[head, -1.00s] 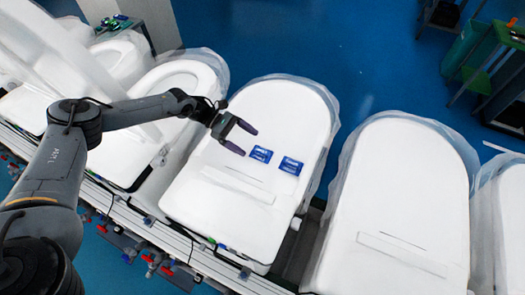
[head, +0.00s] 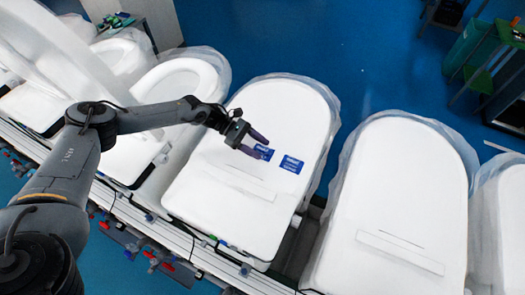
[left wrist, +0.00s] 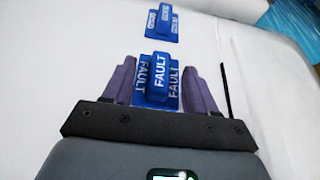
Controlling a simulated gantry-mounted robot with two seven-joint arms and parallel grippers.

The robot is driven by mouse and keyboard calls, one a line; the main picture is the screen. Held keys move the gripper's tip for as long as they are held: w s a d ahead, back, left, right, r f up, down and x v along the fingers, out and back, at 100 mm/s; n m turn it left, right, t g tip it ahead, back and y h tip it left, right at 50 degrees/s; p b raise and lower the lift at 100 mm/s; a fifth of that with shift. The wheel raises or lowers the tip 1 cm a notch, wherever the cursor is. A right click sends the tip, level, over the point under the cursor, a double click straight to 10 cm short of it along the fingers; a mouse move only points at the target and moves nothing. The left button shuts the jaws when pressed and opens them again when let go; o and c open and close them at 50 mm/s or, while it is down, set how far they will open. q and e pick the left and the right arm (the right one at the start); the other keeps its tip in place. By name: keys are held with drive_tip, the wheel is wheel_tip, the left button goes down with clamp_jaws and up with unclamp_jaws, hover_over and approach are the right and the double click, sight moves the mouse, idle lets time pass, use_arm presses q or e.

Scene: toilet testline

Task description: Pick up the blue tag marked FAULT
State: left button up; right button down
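The blue tag marked FAULT (left wrist: 160,75) lies on a white toilet lid, its raised grip showing white lettering. In the head view this tag (head: 265,152) is the left one of two. My left gripper (head: 262,146) is over it. In the left wrist view the purple fingers (left wrist: 162,88) are open, one on each side of the tag. I cannot tell whether either finger touches it. A second blue tag (left wrist: 158,22), its lettering hard to read, lies just beyond; it is the right one in the head view (head: 291,164). My right gripper is not in view.
The toilet with the tags (head: 285,105) stands in a row of plastic-wrapped toilets on a conveyor line (head: 180,235). Another closed toilet (head: 410,190) is to the right, an open one (head: 185,82) to the left. The lid around the tags is otherwise clear.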

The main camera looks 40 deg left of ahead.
use_arm(q)
drive_tip(key=c, duration=0.4)
drive_tip(key=shift+c, duration=0.2)
drive_tip(key=shift+r, duration=0.15)
